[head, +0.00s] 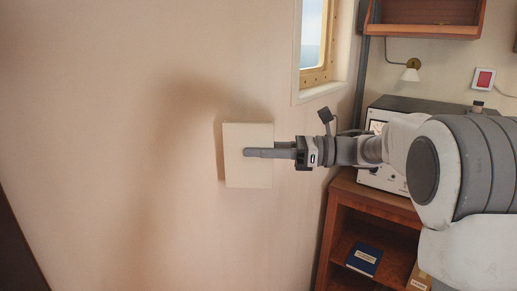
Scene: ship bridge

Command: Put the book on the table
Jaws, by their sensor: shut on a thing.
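My gripper (252,153) is at the middle of the head view, reaching in from the right. It is shut on a flat cream rectangle (250,178) that looks like a book, held upright in front of the pale wall. Its cover shows no readable title. A gripper finger hides a strip across its middle. I see no clear free-standing table.
A wooden cabinet (372,202) stands at the right below my arm. A dark blue book (364,260) lies on its lower shelf. Grey equipment (378,177) stands on its top. A window (313,45), a wall lamp (411,72) and a wooden shelf (422,30) are above.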

